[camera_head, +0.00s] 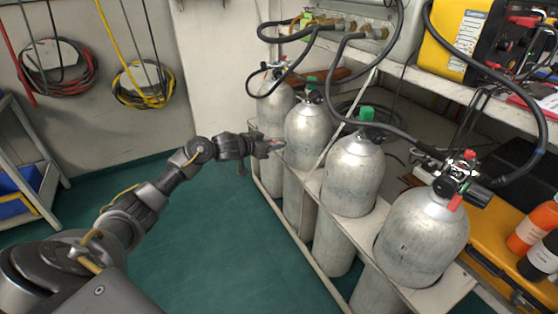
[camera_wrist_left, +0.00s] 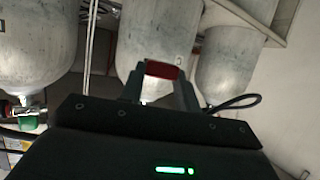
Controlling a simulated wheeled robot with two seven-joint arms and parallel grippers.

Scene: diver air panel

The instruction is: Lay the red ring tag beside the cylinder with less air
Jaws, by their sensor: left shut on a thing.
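My left gripper (camera_head: 272,147) is shut on the red ring tag, which shows as a small red piece (camera_head: 277,142) at its fingertips. In the left wrist view the red tag (camera_wrist_left: 161,70) sits between the two fingers; its ring shape is not clear. The gripper is in front of the two farther cylinders, at about the height of their bodies. Several grey cylinders stand in a row: the farthest (camera_head: 273,105), the second (camera_head: 308,135), the third (camera_head: 352,177) and the nearest (camera_head: 422,240). I cannot read any air pressure. My right gripper is not in view.
A pale rack (camera_head: 376,222) surrounds the cylinders. Black hoses (camera_head: 425,95) run from the valves to the shelf. The green floor (camera_head: 220,235) left of the rack is clear.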

